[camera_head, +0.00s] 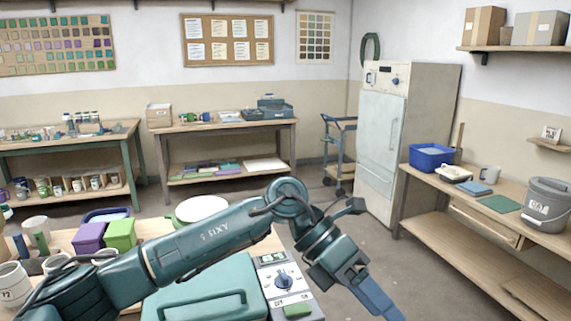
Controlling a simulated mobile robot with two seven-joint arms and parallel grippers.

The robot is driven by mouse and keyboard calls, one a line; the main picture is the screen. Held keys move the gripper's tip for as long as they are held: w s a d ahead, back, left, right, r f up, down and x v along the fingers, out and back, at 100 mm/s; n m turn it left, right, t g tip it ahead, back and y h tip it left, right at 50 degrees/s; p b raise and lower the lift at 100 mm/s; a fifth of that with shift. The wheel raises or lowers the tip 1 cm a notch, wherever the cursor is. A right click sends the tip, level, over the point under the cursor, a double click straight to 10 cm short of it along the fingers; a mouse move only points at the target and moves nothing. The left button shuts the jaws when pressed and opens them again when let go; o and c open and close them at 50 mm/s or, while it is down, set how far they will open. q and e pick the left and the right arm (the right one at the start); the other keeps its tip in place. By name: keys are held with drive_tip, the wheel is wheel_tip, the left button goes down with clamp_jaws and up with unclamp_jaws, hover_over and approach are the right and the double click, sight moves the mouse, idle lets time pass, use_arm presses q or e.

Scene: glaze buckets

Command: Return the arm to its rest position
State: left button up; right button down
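My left arm comes in from the lower left and reaches across the front of the view, over the near table. It bends at a joint and slopes down to the right. Its gripper (378,298) points down and right over open floor, right of the near table. Its blue end runs towards the bottom edge, and I cannot tell whether the fingers are apart. I see no object clearly held in it. My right arm and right gripper are not in view.
The near table (150,228) holds a purple box (89,238), a green box (121,235), a white round lid (202,208), mugs and a teal machine with a control panel (284,282). A right-hand bench (458,190) bears a grey bucket (546,204) and blue tub (431,157). Floor between is clear.

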use_arm(q)
drive_tip(key=s+d+r+n+g+h, duration=0.2)
drive_tip(key=s+d+n+h, duration=0.1)
drive_tip(key=h, duration=0.3)
drive_tip(key=w+a+n+t+h+p, duration=0.1)
drive_tip(key=w+a+n+t+h, duration=0.25)
drive_tip(key=n+t, duration=0.45)
drive_tip(key=w+a+n+t+h, duration=0.2)
drive_tip(key=n+t+h, duration=0.35)
drive_tip(key=n, duration=0.45)
drive_tip(key=w+a+f+n+t+y+p, duration=0.1)
drive_tip(key=w+a+f+n+t+y, duration=0.1)
drive_tip(key=a+f+n+t+y, duration=1.2)
drive_tip(key=s+a+f+n+g+y, duration=0.3)
drive_tip(key=s+a+f+n+g, duration=0.1)
drive_tip(key=s+a+f+n, duration=0.1)
drive_tip(key=s+a+f+n+g+y, duration=0.3)
drive_tip(key=s+a+f+n+g, duration=0.2)
drive_tip(key=f, duration=0.7)
drive_tip(key=s+n, duration=0.2)
drive_tip(key=s, duration=0.2)
drive_tip(key=shift+s+a+f+n+p, duration=0.15)
drive_tip(key=shift+s+n+p, duration=0.2)
drive_tip(key=shift+n+p, duration=0.05)
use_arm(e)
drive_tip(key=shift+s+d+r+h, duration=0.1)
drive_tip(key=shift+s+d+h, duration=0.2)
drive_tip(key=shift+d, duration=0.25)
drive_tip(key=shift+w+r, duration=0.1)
